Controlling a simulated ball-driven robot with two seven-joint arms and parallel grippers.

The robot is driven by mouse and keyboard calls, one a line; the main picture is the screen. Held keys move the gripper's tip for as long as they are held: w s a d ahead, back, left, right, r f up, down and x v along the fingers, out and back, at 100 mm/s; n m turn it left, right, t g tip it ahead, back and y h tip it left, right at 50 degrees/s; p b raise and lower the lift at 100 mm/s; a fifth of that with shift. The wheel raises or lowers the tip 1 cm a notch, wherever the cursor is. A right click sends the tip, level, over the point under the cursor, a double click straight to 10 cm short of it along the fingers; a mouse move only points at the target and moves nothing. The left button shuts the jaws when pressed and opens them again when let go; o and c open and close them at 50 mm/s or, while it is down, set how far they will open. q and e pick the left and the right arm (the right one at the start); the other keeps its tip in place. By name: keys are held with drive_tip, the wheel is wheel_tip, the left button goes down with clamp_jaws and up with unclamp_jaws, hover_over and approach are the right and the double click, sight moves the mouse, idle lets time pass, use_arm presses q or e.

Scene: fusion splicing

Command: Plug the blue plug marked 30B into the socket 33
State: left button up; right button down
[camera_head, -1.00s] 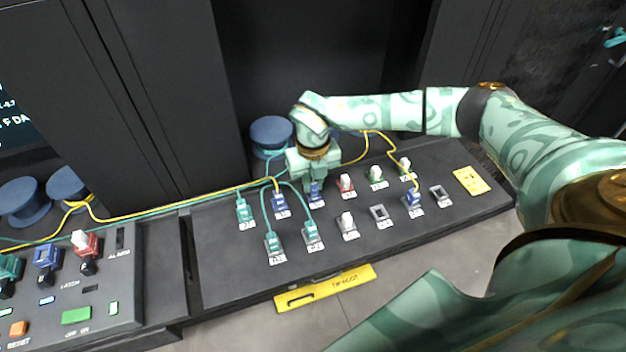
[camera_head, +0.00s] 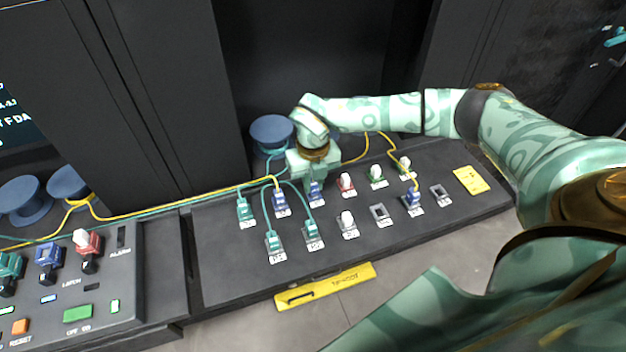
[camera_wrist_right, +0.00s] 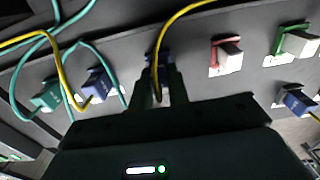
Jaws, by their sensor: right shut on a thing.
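My right gripper (camera_head: 315,183) is over the back row of the dark sloped panel (camera_head: 220,265), shut on a blue plug (camera_head: 316,199). The plug sits at a panel position between another blue plug and a red socket; I cannot tell whether it is fully seated. In the right wrist view, the gripper (camera_wrist_right: 158,88) closes around this plug, and a yellow cable runs up from there. The fingers hide most of the plug. Small white labels lie by the positions, but I cannot read 30B or 33. My left gripper is out of view.
Another blue plug (camera_head: 281,204) and a teal plug (camera_head: 245,211) stand left of the gripper. A red socket with a white plug (camera_head: 346,182) is to its right. Empty-looking frames (camera_head: 380,212) and (camera_head: 440,192) show at right. Yellow and teal cables cross the panel's back.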

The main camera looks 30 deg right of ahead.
drive_tip(key=shift+f, duration=0.2)
drive_tip(key=c, duration=1.3)
unclamp_jaws()
drive_tip(key=shift+o, duration=0.2)
